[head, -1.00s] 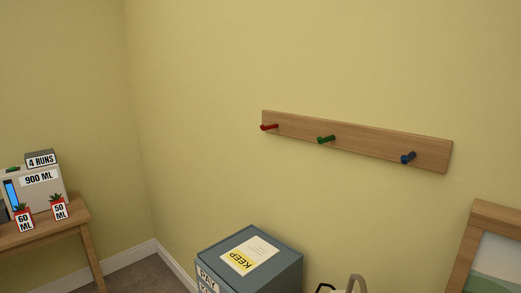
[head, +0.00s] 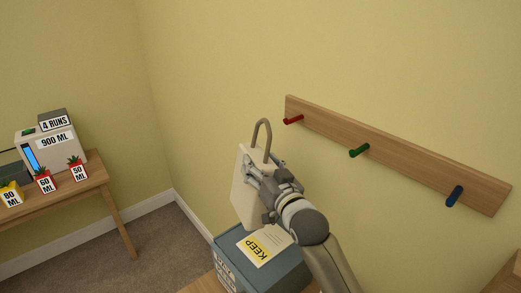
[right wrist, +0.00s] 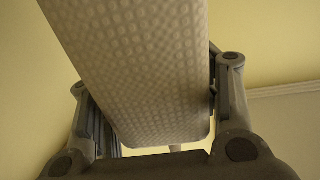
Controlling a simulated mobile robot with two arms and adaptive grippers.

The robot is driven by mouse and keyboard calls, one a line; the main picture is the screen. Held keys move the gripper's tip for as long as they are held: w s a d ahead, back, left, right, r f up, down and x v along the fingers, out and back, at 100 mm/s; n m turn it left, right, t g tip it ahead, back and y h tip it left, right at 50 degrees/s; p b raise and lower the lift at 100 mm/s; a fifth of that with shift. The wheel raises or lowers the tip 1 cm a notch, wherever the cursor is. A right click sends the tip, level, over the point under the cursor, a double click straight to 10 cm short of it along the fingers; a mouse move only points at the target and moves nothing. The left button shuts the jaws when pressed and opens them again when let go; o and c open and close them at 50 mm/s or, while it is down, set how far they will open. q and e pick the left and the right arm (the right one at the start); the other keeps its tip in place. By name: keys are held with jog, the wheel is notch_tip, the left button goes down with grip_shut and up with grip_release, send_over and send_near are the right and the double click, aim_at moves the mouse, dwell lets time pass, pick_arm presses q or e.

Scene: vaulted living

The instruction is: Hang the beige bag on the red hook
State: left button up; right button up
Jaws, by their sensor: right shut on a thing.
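The beige bag (head: 243,190) is held upright in the air, with its darker looped handle (head: 262,130) standing above it. My right gripper (head: 256,174) is shut on the bag. In the right wrist view the bag (right wrist: 140,60) fills the space between the two fingers (right wrist: 155,105). The red hook (head: 293,120) is the leftmost peg on the wooden wall rail (head: 400,153). It is bare, and in the picture it lies to the upper right of the handle, apart from it. My left gripper is not in view.
The green hook (head: 359,151) and blue hook (head: 454,196) are bare. A blue-grey box (head: 232,262) with a "KEEP" sheet (head: 264,244) stands below the bag. At left a wooden table (head: 95,172) carries a machine (head: 45,150) and several labelled plant pots.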

jog(key=shift+w+a+r, duration=0.15)
jog(key=shift+w+r, duration=0.05)
jog(key=shift+r, duration=0.1)
jog(key=shift+d+b, duration=0.35)
jog(key=shift+w+d+r, duration=0.1)
jog(key=shift+w+d, duration=0.05)
jog(key=shift+d, duration=0.05)
jog(key=shift+w+d+b, duration=0.35)
jog(key=shift+w, duration=0.15)
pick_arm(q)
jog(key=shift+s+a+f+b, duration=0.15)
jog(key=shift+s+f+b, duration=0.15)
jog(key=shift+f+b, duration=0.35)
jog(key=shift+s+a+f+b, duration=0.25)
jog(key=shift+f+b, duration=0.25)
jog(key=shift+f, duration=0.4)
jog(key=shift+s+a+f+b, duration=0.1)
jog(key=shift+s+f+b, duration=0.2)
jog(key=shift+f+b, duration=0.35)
pick_arm(e)
jog(key=w+d+f, duration=0.1)
jog(key=w+d, duration=0.4)
jog(key=shift+f, duration=0.3)
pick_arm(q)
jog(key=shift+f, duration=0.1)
pick_arm(e)
jog(key=shift+w+d, duration=0.1)
